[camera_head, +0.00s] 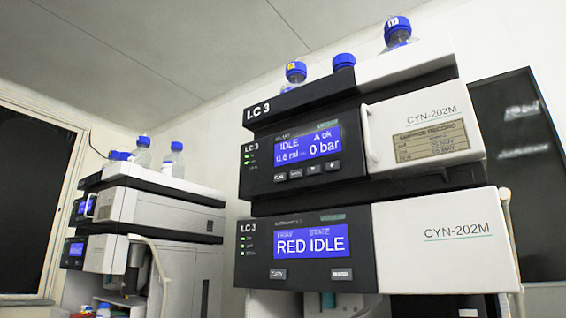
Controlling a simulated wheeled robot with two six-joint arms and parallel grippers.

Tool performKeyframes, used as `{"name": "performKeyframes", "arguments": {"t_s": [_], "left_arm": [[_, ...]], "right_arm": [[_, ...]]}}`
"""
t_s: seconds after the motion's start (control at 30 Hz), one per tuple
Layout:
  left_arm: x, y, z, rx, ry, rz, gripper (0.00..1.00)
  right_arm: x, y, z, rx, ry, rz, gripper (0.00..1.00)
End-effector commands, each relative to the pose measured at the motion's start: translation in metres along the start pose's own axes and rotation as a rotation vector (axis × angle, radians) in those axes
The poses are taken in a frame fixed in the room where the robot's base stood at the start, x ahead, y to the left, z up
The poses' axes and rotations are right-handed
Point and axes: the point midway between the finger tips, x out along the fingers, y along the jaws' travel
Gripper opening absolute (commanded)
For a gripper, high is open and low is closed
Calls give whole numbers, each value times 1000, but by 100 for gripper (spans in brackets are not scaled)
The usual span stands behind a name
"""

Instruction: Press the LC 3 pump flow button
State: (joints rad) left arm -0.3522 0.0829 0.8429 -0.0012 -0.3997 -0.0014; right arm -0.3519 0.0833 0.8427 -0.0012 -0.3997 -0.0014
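The LC 3 stack fills the right half of the head view. Its pump module (258,182) is the upper unit with a display. The blue pump display (308,146) reads IDLE, A ok, about 0.6 ml and 0 bar. Below it is a row of several small grey buttons. The leftmost button (279,177) seems to read FLOW, but its print is tiny. The other buttons are a second one (296,174), a third (313,170) and a plus button (332,166). Neither of my grippers is in view, and nothing covers the panel.
Below the pump is the LC 3 autosampler (256,268), with a display reading RED IDLE and two buttons. Blue-capped bottles (295,74) stand on top. A white handle (370,135) sticks out beside the pump panel. Another stack (150,207) stands farther left.

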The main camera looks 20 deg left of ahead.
Motion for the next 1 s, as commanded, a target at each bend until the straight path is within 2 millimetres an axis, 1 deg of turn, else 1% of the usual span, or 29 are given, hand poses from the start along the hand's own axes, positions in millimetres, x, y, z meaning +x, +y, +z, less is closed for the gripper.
{"name": "performKeyframes", "arguments": {"t_s": [0.67, 0.77, 0.9, 1.0], "left_arm": [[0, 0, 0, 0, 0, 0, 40], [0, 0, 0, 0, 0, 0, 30], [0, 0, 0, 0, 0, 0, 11], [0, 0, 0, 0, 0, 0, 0]], "right_arm": [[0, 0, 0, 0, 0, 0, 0], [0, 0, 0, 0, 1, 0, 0], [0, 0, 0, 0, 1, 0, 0], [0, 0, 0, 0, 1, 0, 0]]}}
